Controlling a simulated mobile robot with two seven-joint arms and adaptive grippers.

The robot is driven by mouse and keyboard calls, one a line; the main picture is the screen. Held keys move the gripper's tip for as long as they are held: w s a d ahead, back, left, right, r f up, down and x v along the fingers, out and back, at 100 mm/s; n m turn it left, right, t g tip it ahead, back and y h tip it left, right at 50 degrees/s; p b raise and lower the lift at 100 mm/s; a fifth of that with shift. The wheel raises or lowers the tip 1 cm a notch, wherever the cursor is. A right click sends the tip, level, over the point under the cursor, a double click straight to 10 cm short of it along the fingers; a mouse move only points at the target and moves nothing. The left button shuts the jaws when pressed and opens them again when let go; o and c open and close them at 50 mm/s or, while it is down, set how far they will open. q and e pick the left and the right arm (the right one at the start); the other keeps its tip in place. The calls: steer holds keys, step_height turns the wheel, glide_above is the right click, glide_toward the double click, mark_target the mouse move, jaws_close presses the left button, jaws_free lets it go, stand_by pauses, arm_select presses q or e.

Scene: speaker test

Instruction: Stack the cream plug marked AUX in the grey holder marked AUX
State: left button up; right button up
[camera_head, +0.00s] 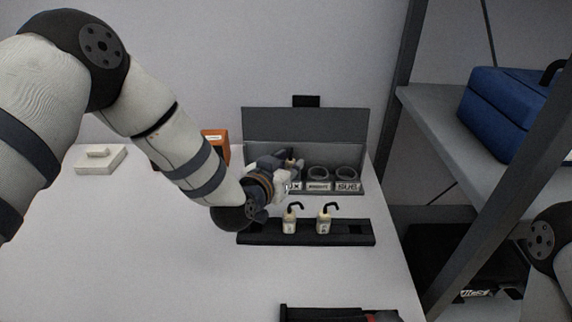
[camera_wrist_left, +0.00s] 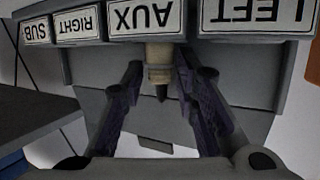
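In the left wrist view, which is upside down, a cream plug (camera_wrist_left: 160,65) with a dark tip stands at the grey holder marked AUX (camera_wrist_left: 146,18). The AUX label plate hides its other end. My left gripper (camera_wrist_left: 160,68) has one finger on each side of the plug, with narrow gaps showing, so it looks open. In the head view my left gripper (camera_head: 279,170) is over the left part of the row of grey holders and covers most of the AUX one (camera_head: 293,187). The plug is hard to make out there. My right gripper is out of view.
Holders marked RIGHT (camera_head: 318,186) and SUB (camera_head: 347,187) look empty. In front, a black rack (camera_head: 305,239) holds two cream plugs (camera_head: 291,221) (camera_head: 325,221) with dark hooked tops. A grey panel (camera_head: 305,127) rises behind the holders. An orange box (camera_head: 217,140) stands left, behind my arm.

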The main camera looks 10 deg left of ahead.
arm_select(q)
steer(key=shift+r, duration=0.45)
steer(key=p+v, duration=0.2)
steer(key=v, duration=1)
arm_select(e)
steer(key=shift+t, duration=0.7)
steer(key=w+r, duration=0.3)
arm_select(q)
steer(key=shift+f, duration=0.1)
